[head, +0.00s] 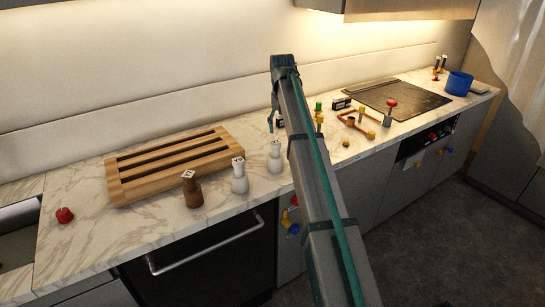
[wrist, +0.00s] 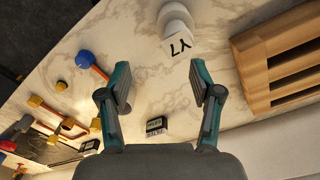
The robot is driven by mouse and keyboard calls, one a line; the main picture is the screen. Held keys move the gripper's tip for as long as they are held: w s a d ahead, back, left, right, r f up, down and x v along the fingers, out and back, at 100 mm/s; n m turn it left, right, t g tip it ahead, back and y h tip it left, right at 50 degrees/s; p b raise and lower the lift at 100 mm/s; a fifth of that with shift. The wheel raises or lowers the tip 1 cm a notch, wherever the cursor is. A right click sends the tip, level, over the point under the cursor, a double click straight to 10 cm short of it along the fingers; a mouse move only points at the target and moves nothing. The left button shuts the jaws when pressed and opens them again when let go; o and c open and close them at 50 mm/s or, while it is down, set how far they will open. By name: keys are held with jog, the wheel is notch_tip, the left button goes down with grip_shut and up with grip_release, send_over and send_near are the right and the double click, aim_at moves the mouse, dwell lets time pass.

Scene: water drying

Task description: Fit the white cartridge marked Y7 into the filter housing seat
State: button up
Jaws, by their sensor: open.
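The white cartridge marked Y7 (wrist: 178,46) stands on the marble counter in the wrist view, top centre, beyond my open fingertips. Its black lettering faces the camera. My gripper (wrist: 161,84) is open and empty, with the cartridge clear of both fingers. In the head view my gripper (head: 275,120) hangs above the counter, partly hidden by my arm. The white cartridge nearest it (head: 275,157) appears to be Y7, but its label is too small to read there. I cannot clearly identify the filter housing seat; my arm hides part of the counter.
Another white cartridge (head: 239,176) and a brown one (head: 191,190) stand to the left, before a slatted wooden rack (head: 116,190). Orange pipework with yellow ends (head: 371,134), a black hob (head: 405,99) and a blue pot (head: 458,83) lie right. The counter's front edge is close.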

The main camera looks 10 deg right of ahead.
aim_at(276, 142)
jog(key=shift+a+r, duration=0.5)
jog(key=shift+a, duration=0.35)
jog(key=shift+s+a+f, duration=0.1)
jog(key=shift+a+f, duration=0.05)
notch_tip(276, 142, down, 5)
jog(key=shift+f+p, duration=0.15)
jog(key=shift+p, duration=0.6)
jog(key=shift+s+a+f+p, duration=0.1)
jog(key=shift+f+p, duration=0.3)
jog(key=shift+f, duration=0.2)
jog(key=shift+f+p, duration=0.65)
jog(key=shift+f, duration=1.3)
grip_shut()
jog(key=shift+r, duration=0.2)
